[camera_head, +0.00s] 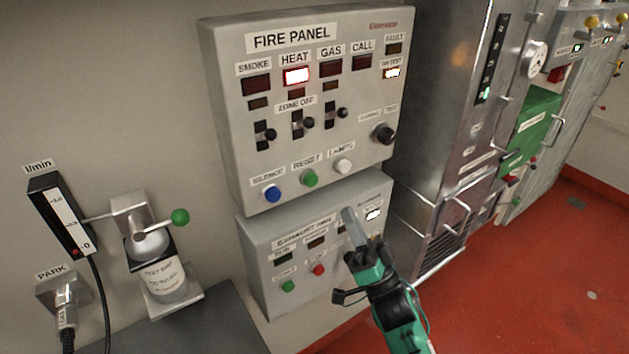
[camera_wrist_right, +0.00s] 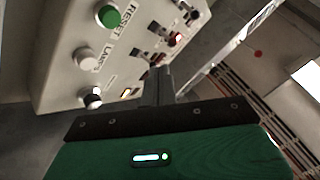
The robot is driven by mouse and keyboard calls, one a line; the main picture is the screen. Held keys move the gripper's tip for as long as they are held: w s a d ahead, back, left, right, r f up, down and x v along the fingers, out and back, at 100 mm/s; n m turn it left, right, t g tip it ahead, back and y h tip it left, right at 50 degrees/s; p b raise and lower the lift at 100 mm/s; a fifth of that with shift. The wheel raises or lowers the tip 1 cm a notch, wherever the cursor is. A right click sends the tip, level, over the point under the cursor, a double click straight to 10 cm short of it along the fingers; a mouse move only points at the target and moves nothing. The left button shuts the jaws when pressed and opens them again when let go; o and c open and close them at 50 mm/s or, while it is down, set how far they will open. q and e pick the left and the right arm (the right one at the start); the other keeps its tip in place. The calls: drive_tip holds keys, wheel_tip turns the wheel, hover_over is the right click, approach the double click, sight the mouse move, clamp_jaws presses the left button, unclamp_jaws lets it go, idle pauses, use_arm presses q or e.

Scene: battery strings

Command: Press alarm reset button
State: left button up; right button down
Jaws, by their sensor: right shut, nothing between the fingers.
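The fire panel (camera_head: 310,110) is a grey wall box in the head view. Its green reset button (camera_head: 310,178) sits on the lower row, between a blue silence button (camera_head: 273,194) and a white lamps button (camera_head: 342,166). The HEAT light glows red. In the right wrist view the green reset button (camera_wrist_right: 109,16) and the white lamps button (camera_wrist_right: 83,55) show at upper left. My right gripper (camera_head: 349,213) is shut and empty, in front of the lower exhaust fan box, below and right of the reset button and apart from it. My left gripper is not in view.
The exhaust fan box (camera_head: 268,250) below has a green button (camera_head: 288,286) and a red button (camera_head: 318,269). A green-knobbed lever (camera_head: 180,216) and bottle stand at left. Steel cabinets (camera_head: 455,110) stand at right. The red floor (camera_head: 520,270) is clear.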

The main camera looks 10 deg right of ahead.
sight(312, 178)
drive_tip(key=w+a+b, duration=0.2)
drive_tip(key=w+a, duration=0.1)
drive_tip(key=w, duration=0.5)
drive_tip(key=shift+w, duration=0.15)
drive_tip(key=shift+w, duration=0.15)
idle(2.1)
drive_tip(key=shift+w+a, duration=0.15)
drive_tip(key=shift+w, duration=0.1)
drive_tip(key=shift+w+a, duration=0.2)
drive_tip(key=shift+w, duration=0.45)
idle(0.8)
drive_tip(key=shift+s, duration=0.1)
drive_tip(key=shift+s+d+p, duration=0.15)
drive_tip(key=shift+s+d, duration=0.05)
drive_tip(key=shift+s, duration=0.3)
drive_tip(key=shift+s+d+p, duration=0.15)
drive_tip(key=shift+s, duration=0.3)
